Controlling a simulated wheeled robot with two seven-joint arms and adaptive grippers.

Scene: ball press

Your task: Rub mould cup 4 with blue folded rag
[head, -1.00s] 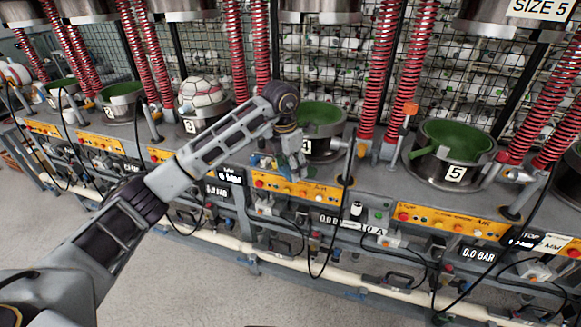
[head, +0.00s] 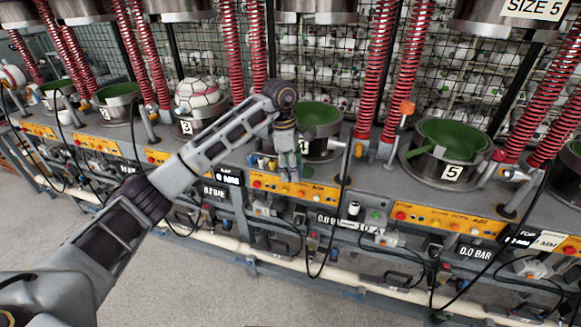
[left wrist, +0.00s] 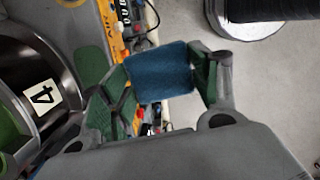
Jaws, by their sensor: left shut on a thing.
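Mould cup 4 (head: 320,142) is a metal ring with a green inside, on the press bench right of my left gripper. Its white number plate shows at the left in the left wrist view (left wrist: 41,97). My left gripper (head: 288,172) points down beside the cup, above the bench front and its orange panel. It is shut on the blue folded rag (left wrist: 161,71), held between green finger pads and apart from the cup. In the head view the rag is too small to make out clearly. My right gripper is not in view.
Mould cup 5 (head: 447,152) stands empty to the right. Cup 3 holds a white ball (head: 198,95) at the left. Red springs (head: 373,70) and posts rise between cups. An orange-topped lever (head: 405,108) and a black cable (head: 343,200) are near cup 4.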

